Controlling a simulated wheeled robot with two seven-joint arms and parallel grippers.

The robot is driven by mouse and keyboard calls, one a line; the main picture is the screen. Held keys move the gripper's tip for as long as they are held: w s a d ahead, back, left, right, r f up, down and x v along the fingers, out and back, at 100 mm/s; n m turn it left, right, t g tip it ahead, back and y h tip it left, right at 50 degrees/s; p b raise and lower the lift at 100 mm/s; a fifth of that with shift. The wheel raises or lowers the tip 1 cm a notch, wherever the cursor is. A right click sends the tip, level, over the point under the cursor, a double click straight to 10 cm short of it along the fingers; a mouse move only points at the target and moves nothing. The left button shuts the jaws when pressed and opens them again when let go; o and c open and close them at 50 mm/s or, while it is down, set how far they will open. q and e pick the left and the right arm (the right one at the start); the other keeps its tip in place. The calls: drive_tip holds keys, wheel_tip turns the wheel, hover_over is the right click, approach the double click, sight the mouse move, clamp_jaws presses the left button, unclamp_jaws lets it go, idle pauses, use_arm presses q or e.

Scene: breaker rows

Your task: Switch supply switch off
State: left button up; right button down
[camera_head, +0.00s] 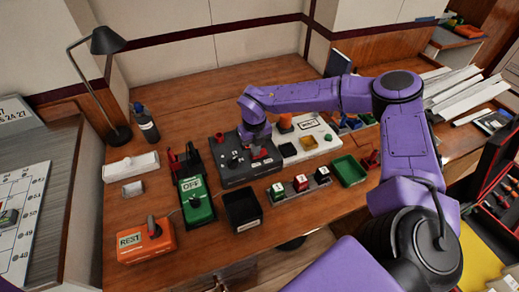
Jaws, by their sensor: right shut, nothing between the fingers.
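My right gripper (260,148) is shut and empty. It points down over the right part of a dark grey switch panel (236,176), close to its small red and dark switches. I cannot tell whether it touches one, and it hides part of the panel. A red knob stands at the panel's left back. Left of the panel, a green box (197,215) has a dark lever and a plate reading OFF (191,186). No label that I can read names the supply switch. My left gripper is not in view.
A black tray (242,222), several labelled blocks (301,183) and a green tray (349,170) lie in front. A white panel (309,145) stands to the right. A lamp (108,42) and bottle (146,124) stand behind.

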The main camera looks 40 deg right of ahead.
wheel_tip(320, 180, up, 7)
drive_tip(key=p, duration=0.5)
idle(0.5)
